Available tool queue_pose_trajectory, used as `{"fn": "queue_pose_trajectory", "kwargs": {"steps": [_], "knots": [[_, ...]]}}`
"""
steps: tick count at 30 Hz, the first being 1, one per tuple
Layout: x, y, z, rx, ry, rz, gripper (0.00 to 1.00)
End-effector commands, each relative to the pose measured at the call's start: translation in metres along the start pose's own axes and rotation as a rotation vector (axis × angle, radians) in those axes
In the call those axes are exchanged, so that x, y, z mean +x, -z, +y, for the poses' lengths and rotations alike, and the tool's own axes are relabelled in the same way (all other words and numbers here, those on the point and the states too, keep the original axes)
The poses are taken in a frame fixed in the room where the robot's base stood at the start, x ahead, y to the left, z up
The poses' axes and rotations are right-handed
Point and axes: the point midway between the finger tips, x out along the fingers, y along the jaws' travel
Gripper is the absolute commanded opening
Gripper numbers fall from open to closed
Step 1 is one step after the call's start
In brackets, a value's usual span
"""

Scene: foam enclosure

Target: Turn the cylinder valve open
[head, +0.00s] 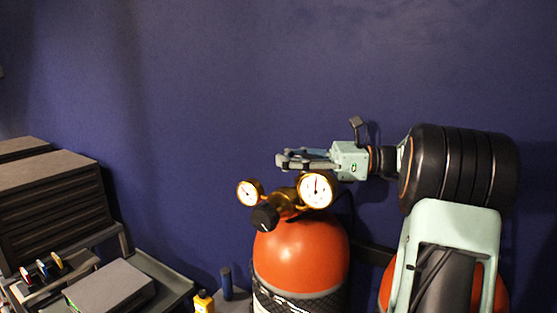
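An orange gas cylinder (300,256) stands upright at the lower middle of the head view. A brass regulator (286,198) with two white-faced gauges (317,189) and a black knob (264,217) sits on top of it. I cannot make out a separate valve handwheel; it may be hidden behind the gauges or the gripper. My gripper (282,160) reaches in from the right, its fingers pointing left, just above and behind the regulator as seen here. The fingers show side-on and overlap, so their opening is unclear. I see nothing held between them.
A second orange cylinder (501,297) is mostly hidden behind my arm at lower right. A grey slatted unit (55,208) and a bench with a flat grey box (112,288) are at left. A yellow bottle (204,302) stands left of the cylinder. The dark blue wall is behind.

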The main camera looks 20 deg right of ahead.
Motion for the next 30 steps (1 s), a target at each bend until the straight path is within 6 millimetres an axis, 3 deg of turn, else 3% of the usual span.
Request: {"fn": "queue_pose_trajectory", "kwargs": {"steps": [5,18,23,30], "knots": [[0.002,0.0,0.001,0.0,-0.004,-0.001,0.45],[0.003,-0.004,0.001,-0.002,-0.008,-0.001,0.45],[0.003,-0.027,0.002,-0.005,-0.008,-0.001,0.45],[0.002,-0.074,0.001,-0.005,-0.007,-0.001,0.45]]}}
